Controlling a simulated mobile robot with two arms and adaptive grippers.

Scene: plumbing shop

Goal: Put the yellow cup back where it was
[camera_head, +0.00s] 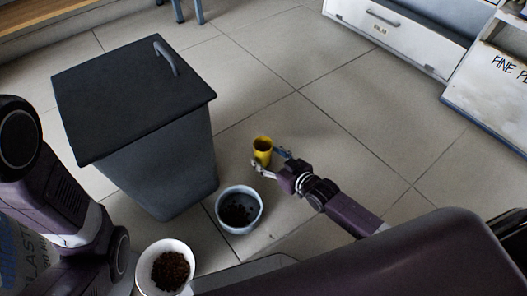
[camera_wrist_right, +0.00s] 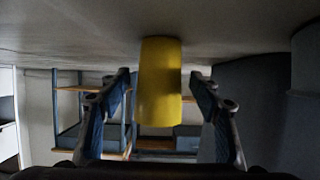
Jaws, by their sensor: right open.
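The yellow cup (camera_head: 263,145) stands upright on the tiled floor, between the dark bin and my right arm. Something dark shows inside its mouth. My right gripper (camera_head: 270,160) is at the cup, coming from the lower right, with its fingers low beside it. In the right wrist view, which looks upside down, the cup (camera_wrist_right: 159,90) is between the two spread fingers (camera_wrist_right: 160,78), with a gap on each side. The gripper is open. My left arm shows at the left edge, but its gripper is not in view.
A grey bin (camera_head: 150,165) with a dark lid stands left of the cup. A grey-white bowl (camera_head: 222,222) with dark contents is on the floor just below the cup. A white bowl (camera_head: 140,284) of brown granules is nearer. Drawers (camera_head: 395,30) stand at the upper right; the floor between is clear.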

